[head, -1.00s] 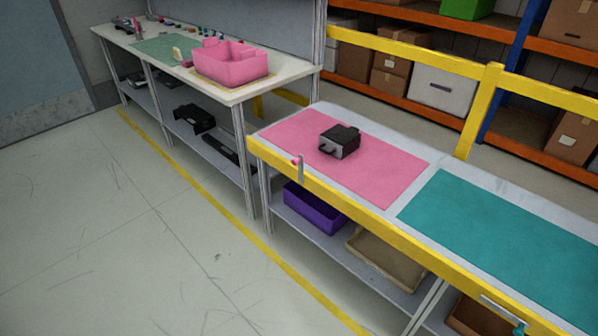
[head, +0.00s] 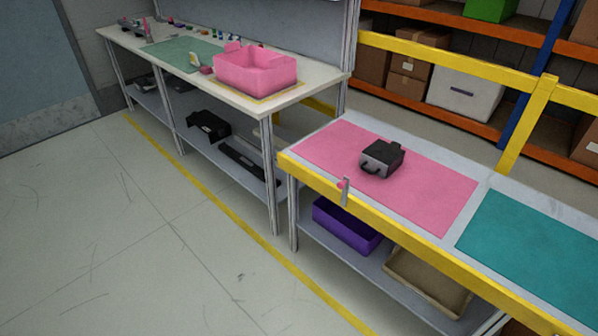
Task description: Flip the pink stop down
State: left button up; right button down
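The pink stop (head: 341,185) is a small pink-tipped part with a grey upright plate (head: 346,192) on the front yellow rail of the right table. The plate stands upright against the rail. The stop is too small to make out its hinge or exact position. A black and grey dashboard module (head: 381,158) with a front handle sits on the pink mat (head: 430,197) behind it. Neither of my grippers is in view.
The yellow rail (head: 400,233) runs along the table's front edge. A teal mat (head: 535,245) lies to the right. A purple bin (head: 345,226) and a tan tray (head: 428,282) sit on the shelf below. A pink crate (head: 256,72) stands on the left bench. The floor in front is clear.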

aim_at(342, 195)
jog(key=i+j, duration=0.35)
jog(key=j, duration=0.15)
jog(key=i+j+u, duration=0.1)
jog(key=i+j, duration=0.25)
jog(key=j, duration=0.15)
